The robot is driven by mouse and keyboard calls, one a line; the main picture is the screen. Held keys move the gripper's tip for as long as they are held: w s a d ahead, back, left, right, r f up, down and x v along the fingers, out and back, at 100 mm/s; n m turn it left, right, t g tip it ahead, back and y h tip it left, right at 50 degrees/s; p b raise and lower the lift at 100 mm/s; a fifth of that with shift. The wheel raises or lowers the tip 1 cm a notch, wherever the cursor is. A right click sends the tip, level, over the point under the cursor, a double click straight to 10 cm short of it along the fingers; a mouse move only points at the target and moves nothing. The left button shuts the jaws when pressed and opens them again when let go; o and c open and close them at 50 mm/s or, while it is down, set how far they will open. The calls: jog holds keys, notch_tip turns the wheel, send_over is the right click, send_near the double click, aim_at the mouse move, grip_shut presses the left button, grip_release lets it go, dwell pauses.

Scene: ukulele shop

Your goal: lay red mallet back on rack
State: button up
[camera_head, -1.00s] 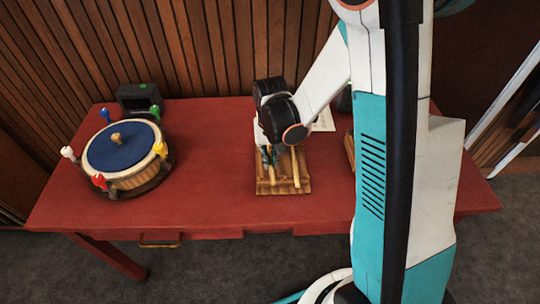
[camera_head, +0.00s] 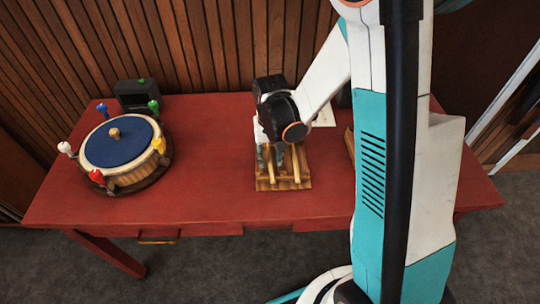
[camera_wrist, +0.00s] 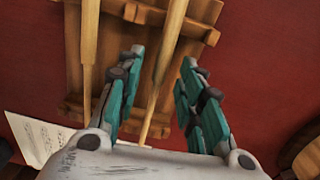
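A wooden rack (camera_head: 275,187) stands on the red table, below my gripper (camera_wrist: 162,58). Two pale wooden mallet handles lie across the rack: a left handle (camera_wrist: 88,40) and a right handle (camera_wrist: 173,40). No mallet head shows, so I cannot tell which handle belongs to the red mallet. In the wrist view my gripper's teal fingers are spread. The right handle runs between them, with a visible gap on both sides. In the head view my gripper is over the rack's back left part and partly hidden by my arm.
A round drum (camera_head: 122,173) with a blue top and several coloured pegs stands at the table's left. A dark box (camera_head: 143,95) with a green button is behind it. A paper sheet (camera_wrist: 38,138) lies beside the rack. The red table (camera_head: 215,150) is clear between drum and rack.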

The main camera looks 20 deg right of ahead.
notch_tip(320, 180, up, 12)
dwell(0.5)
jog(key=shift+s, duration=0.1)
jog(key=s+r+n+t, duration=0.1)
jog(key=s+r+t, duration=0.2)
jog(key=s+r, duration=0.2)
jog(key=s+r+n+t, duration=0.2)
jog(key=s+r+t, duration=0.2)
jog(key=s, duration=0.5)
jog(key=shift+v, duration=0.8)
jog(key=shift+w+a+r, duration=0.1)
dwell(0.3)
